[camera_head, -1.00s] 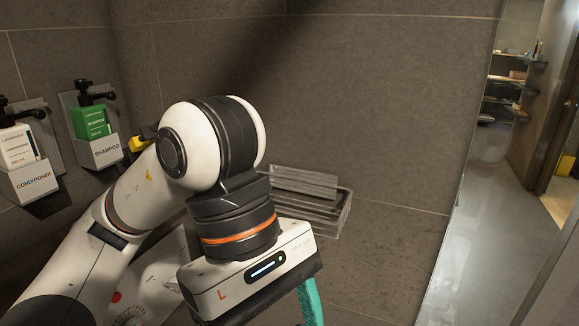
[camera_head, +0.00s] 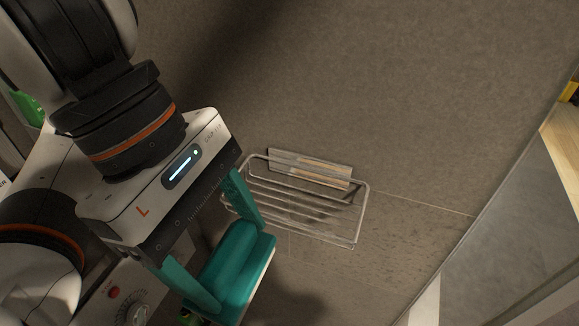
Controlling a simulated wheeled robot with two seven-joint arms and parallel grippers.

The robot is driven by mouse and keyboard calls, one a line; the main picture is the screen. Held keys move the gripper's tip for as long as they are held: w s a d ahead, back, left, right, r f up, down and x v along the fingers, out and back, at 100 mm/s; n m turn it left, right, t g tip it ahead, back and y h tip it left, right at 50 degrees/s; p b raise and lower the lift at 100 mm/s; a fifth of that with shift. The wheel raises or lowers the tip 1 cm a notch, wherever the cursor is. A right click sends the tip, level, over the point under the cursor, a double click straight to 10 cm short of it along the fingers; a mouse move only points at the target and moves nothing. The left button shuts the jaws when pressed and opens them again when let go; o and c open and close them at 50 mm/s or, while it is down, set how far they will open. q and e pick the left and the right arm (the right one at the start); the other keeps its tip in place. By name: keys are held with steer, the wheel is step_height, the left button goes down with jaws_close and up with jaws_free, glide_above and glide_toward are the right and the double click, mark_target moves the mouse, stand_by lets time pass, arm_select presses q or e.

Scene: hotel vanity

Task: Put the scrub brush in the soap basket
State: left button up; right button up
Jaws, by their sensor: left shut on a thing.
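The soap basket (camera_head: 358,218) is a metal wire basket fixed to the grey tiled wall, near the middle of the view. My left gripper (camera_head: 233,264), with teal fingers, is shut on the scrub brush (camera_head: 238,272). The brush is a teal block with a pale lower edge. It hangs in front of and below-left of the basket in the picture. One finger overlaps the basket's left end in the view, and I cannot tell whether they touch. My right gripper is out of view.
A green bottle (camera_head: 28,108) shows at the left edge, mostly hidden by my left arm. The wall (camera_head: 410,110) around the basket is clear. A pale floor (camera_head: 500,225) and a glass edge lie at the right.

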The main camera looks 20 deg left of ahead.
arm_select(q)
steer(key=w+p, duration=0.4)
steer(key=w, duration=1.2)
steer(key=f, duration=0.2)
steer(key=f+p, duration=0.1)
steer(key=f, duration=0.1)
steer(key=d+f+p, duration=0.1)
steer(key=f, duration=0.1)
steer(key=shift+w+f, duration=0.2)
steer(key=shift+w, duration=0.05)
steer(key=shift+f, duration=0.3)
steer(key=shift+f+b, duration=0.25)
steer(key=shift+b, duration=0.05)
steer(key=o, duration=0.6)
